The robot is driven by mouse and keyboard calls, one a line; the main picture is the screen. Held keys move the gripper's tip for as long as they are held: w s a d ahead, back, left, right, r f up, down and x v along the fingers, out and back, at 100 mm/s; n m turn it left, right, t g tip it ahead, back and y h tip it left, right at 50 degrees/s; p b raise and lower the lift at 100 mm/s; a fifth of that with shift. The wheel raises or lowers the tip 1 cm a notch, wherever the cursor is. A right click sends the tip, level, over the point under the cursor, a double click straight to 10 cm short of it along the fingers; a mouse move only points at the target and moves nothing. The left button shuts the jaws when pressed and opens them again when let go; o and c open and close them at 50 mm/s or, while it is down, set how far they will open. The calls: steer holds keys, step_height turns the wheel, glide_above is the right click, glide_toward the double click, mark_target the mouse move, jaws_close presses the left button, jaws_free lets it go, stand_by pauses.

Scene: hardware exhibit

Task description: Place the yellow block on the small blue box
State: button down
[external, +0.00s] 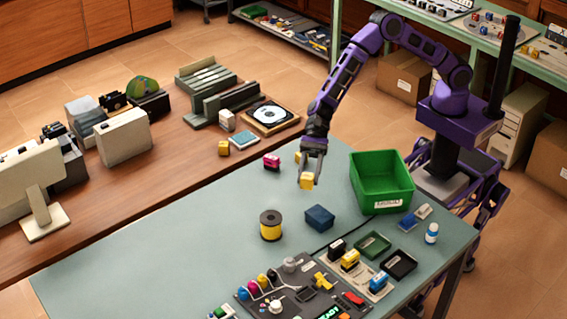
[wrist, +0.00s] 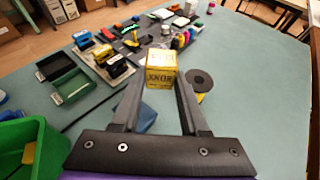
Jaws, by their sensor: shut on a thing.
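My gripper (external: 312,158) is shut on the yellow block (external: 307,181) and holds it in the air above the grey-green table. In the wrist view the block (wrist: 161,68) sits between the fingertips (wrist: 160,84), with dark lettering on its near face. The small blue box (external: 320,217) stands on the table, below and slightly right of the block in the external view. In the wrist view the blue box (wrist: 146,119) is partly hidden behind the left finger. The block and the box are apart.
A yellow spool (external: 270,226) stands left of the blue box. A green bin (external: 382,182) stands to the right. A dark panel (external: 300,284) and small trays (external: 373,245) lie towards the front. The table's left part is clear.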

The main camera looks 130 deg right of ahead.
steer(key=s+a+n+g+y, duration=0.1)
steer(key=s+a, duration=0.1)
steer(key=a, duration=0.1)
glide_above(320, 208)
step_height(320, 208, down, 6)
steer(key=shift+r, duration=0.2)
steer(key=shift+f, duration=2.15)
steer(key=shift+f+b, duration=0.2)
steer(key=shift+b, duration=0.15)
steer(key=shift+c, duration=2.1)
jaws_free()
